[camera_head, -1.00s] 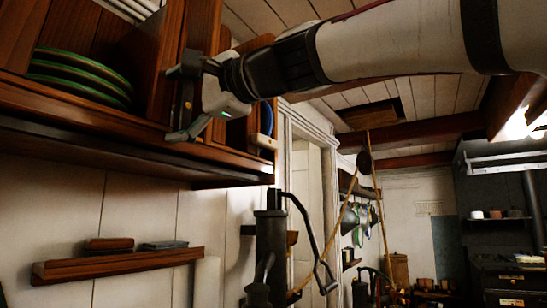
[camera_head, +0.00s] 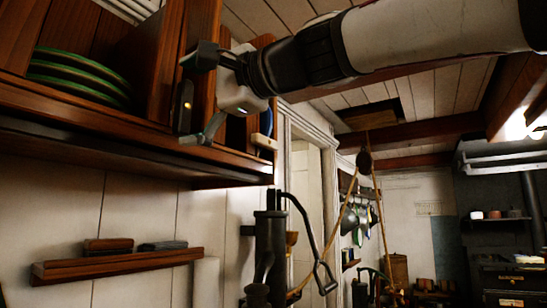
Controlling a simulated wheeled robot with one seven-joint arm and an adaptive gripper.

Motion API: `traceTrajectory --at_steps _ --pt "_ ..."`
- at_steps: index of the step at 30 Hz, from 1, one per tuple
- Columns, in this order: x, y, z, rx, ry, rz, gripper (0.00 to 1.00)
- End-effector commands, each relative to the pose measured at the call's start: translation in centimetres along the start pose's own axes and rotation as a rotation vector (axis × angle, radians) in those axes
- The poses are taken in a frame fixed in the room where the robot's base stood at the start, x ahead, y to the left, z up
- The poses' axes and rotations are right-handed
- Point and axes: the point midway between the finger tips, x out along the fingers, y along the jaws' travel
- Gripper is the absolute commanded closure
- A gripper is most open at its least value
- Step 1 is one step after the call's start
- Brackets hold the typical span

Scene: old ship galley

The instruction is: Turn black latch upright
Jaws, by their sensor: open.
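The black latch (camera_head: 183,107) is on the front of the wooden cabinet, on the upright post right of the plates. It looks like a narrow dark piece standing upright, with a small bright yellow spot on it. My gripper (camera_head: 197,98) is open and empty. The latch shows just left of the gap between the fingers. I cannot tell from this view whether a finger touches it.
The cabinet's lower shelf edge (camera_head: 90,125) runs below my gripper. A small wall shelf (camera_head: 115,266) holds dark blocks. A black hand pump (camera_head: 270,245) stands below right. Open room lies to the right.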

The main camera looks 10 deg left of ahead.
Motion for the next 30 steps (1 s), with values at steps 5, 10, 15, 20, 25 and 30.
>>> traceTrajectory --at_steps 5,10,15,20,25,30 --pt "-4.0 -0.1 0.0 -0.001 0.003 -0.001 0.0" --pt "-6.9 0.0 0.1 -0.001 0.001 0.0 0.0" --pt "-8.7 0.1 0.0 0.0 0.0 0.001 0.0" --pt "-9.2 0.1 0.0 0.001 -0.001 0.001 0.0" --pt "-9.2 0.1 0.0 0.001 -0.001 0.001 0.0" --pt "-9.1 0.1 0.0 0.0 -0.001 0.001 0.0"
